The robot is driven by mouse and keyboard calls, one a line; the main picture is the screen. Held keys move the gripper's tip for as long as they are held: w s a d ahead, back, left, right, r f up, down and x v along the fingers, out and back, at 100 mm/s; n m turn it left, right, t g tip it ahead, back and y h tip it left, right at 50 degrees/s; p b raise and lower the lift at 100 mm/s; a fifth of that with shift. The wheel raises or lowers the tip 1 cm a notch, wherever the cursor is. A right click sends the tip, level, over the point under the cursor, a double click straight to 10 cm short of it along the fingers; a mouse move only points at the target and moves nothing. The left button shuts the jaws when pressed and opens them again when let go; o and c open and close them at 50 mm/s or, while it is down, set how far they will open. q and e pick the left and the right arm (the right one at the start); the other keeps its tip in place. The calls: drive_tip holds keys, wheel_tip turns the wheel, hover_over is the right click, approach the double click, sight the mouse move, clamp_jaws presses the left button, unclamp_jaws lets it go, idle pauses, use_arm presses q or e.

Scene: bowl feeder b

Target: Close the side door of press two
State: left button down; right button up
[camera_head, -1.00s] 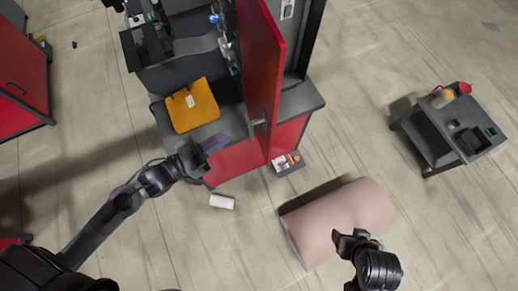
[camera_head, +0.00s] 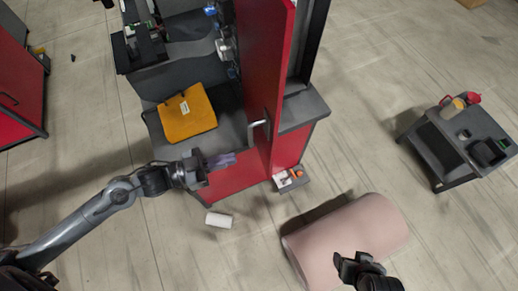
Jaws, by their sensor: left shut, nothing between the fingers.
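The side door (camera_head: 265,60) of the press is a tall red panel that stands swung out from the dark machine, edge toward me. A pale handle (camera_head: 257,125) sits low on its left face. My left gripper (camera_head: 224,160) is shut and empty, left of the door and below the handle in the picture, apart from both. Its purplish fingers point right toward the door, in front of the red cabinet base. My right gripper (camera_head: 350,266) hangs at the bottom right, over the pink roll and away from the door; its finger opening is unclear.
A yellow folded item (camera_head: 187,113) lies on the machine's grey ledge. A white cylinder (camera_head: 218,220) and a large pink roll (camera_head: 345,238) lie on the floor. A small tray (camera_head: 291,179) sits by the door's foot. A grey cart (camera_head: 440,147) stands at right, with clear floor between.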

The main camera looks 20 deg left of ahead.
sight(271, 148)
use_arm(q)
drive_tip(key=x, duration=0.9)
drive_tip(key=shift+d+p, duration=0.15)
drive_tip(key=shift+p, duration=0.2)
drive_tip(key=shift+w, duration=0.1)
